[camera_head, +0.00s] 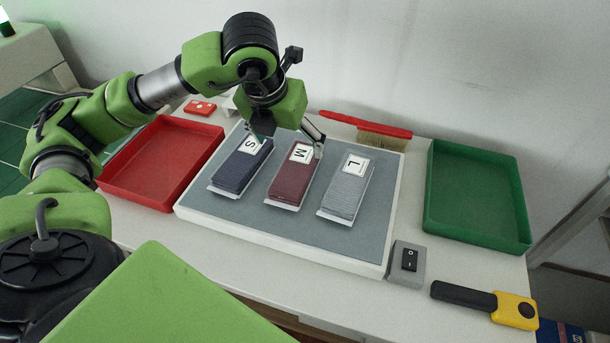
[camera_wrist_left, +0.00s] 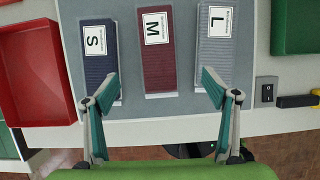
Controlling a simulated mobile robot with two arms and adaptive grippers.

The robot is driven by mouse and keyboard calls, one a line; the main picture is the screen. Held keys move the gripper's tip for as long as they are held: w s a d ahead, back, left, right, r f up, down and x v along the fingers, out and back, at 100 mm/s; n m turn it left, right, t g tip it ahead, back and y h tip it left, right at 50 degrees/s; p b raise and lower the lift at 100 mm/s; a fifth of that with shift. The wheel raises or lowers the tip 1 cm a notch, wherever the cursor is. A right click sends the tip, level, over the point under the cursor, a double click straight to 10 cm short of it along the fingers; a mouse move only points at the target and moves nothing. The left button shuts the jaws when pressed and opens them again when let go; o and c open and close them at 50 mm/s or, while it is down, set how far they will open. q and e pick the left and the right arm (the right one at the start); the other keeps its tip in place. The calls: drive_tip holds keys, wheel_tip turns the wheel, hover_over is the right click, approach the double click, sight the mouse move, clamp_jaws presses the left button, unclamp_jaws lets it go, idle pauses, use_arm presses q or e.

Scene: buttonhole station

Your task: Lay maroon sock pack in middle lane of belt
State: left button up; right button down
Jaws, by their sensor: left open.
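The maroon sock pack (camera_head: 290,184), labelled M, lies flat in the middle of the grey belt (camera_head: 312,226), between the navy pack (camera_head: 238,170) labelled S and the grey pack (camera_head: 347,192) labelled L. It rests apart from both. My left gripper (camera_head: 287,144) is open and empty over the label end of the maroon pack, its fingers spread to either side. In the left wrist view the maroon pack (camera_wrist_left: 158,67) shows between the two fingertips (camera_wrist_left: 158,88). I cannot tell the exact height of the fingers above the belt. My right gripper is not in view.
A red tray (camera_head: 112,178) stands left of the belt and a green tray (camera_head: 432,192) right. A red-handled brush (camera_head: 365,125) lies behind the belt. A switch box (camera_head: 407,264) and a yellow-black tool (camera_head: 512,311) sit at front right. Bare belt shows in front of the packs.

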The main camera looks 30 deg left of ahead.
sight(297, 166)
use_arm(q)
drive_tip(key=p+x, duration=0.1)
drive_tip(key=x, duration=0.7)
drive_tip(key=shift+a+f, duration=0.15)
drive_tip(key=shift+a, duration=0.05)
drive_tip(key=shift+p+x, duration=0.85)
drive_tip(key=shift+x, duration=1.85)
drive_tip(key=shift+a, duration=0.1)
drive_tip(key=c, duration=1.3)
drive_tip(key=shift+c, duration=0.4)
drive_tip(key=shift+w, duration=0.1)
